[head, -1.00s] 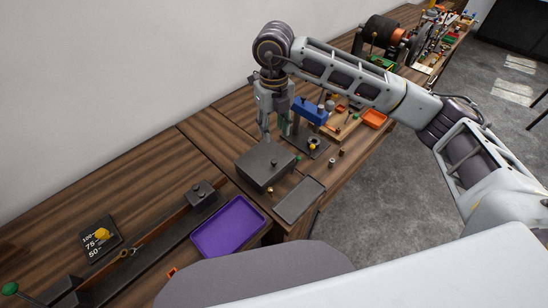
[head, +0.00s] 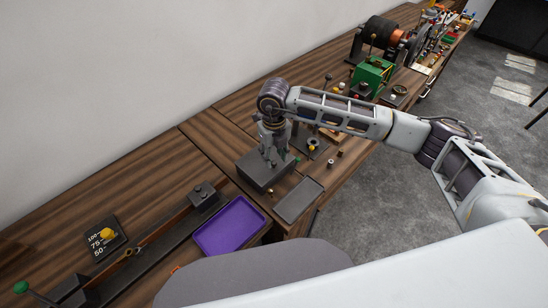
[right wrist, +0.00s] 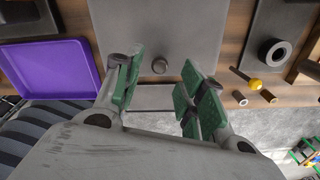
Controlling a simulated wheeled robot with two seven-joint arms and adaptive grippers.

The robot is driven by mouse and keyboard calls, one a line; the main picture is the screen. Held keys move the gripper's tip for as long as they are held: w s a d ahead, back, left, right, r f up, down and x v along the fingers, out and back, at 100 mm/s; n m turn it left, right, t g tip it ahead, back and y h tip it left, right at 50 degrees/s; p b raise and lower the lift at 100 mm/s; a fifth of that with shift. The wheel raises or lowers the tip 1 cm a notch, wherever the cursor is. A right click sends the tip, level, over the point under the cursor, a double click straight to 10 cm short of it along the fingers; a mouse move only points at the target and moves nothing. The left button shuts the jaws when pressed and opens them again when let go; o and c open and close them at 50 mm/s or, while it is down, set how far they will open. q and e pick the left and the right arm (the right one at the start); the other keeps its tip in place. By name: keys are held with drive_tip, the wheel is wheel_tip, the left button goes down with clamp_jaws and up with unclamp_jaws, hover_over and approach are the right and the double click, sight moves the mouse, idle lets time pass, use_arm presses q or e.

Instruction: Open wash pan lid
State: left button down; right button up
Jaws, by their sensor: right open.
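The wash pan is a dark grey box with a flat lid (head: 249,168) on the wooden bench. The lid (right wrist: 185,25) also fills the upper middle of the right wrist view. A small round grey knob (right wrist: 160,66) stands near one edge of the lid. My right gripper (head: 271,162) is directly over the lid, pointing down, and hides part of it in the head view. In the right wrist view my right gripper (right wrist: 160,78) is open, with green pads on either side of the knob. I cannot tell whether they touch it. My left gripper is not in view.
A flat grey tray (head: 300,200) lies in front of the pan, and a purple tray (head: 229,225) to its left. A dark plate with a ring (right wrist: 275,52) and small brass pieces (right wrist: 255,84) are close by. A long dark rail (head: 150,246) runs at left.

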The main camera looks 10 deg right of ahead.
drive_tip(key=shift+f, duration=1.3)
drive_tip(key=shift+c, duration=0.2)
clamp_jaws()
